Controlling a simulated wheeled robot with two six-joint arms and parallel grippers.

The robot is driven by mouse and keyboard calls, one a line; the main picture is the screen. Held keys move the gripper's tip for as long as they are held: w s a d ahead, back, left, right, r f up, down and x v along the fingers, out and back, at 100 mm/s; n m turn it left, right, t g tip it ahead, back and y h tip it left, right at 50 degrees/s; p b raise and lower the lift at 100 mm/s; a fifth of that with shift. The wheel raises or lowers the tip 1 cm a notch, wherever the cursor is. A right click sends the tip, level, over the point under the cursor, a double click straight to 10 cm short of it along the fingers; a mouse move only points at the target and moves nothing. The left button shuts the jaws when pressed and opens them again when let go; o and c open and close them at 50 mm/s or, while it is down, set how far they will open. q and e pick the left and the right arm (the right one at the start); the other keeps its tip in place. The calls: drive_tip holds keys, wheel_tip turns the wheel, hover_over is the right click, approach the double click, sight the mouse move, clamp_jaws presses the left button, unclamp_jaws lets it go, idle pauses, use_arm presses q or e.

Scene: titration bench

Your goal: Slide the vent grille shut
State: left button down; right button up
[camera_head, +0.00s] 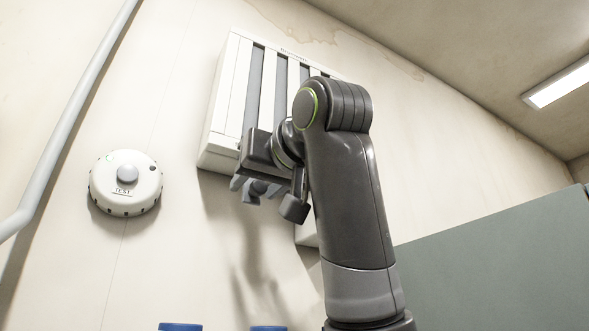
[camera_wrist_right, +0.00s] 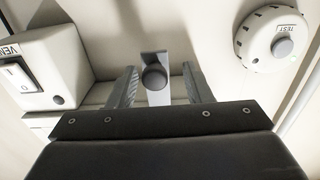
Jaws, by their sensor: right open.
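The vent grille (camera_head: 235,85) is a white slatted unit high on the wall in the head view. Grey strips show between its white vertical slats, and my right arm covers its lower right part. My right gripper (camera_head: 256,190) is just below the grille's lower edge. In the right wrist view its two fingers (camera_wrist_right: 158,70) stand apart. A grey metal tab (camera_wrist_right: 157,97) with a dark round knob (camera_wrist_right: 154,78) shows between them, with a gap on each side. I cannot tell how deep the knob sits between the fingers. My left gripper is not in view.
A round white device marked TEST (camera_head: 126,184) is on the wall left of the grille. A pipe (camera_head: 75,110) runs up the far left. A white switch box (camera_wrist_right: 40,65) shows in the right wrist view. A grey-green panel (camera_head: 500,255) stands at right.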

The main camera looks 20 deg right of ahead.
drive_tip(key=s+d+b, duration=0.3)
drive_tip(key=s+b, duration=0.3)
drive_tip(key=s, duration=0.8)
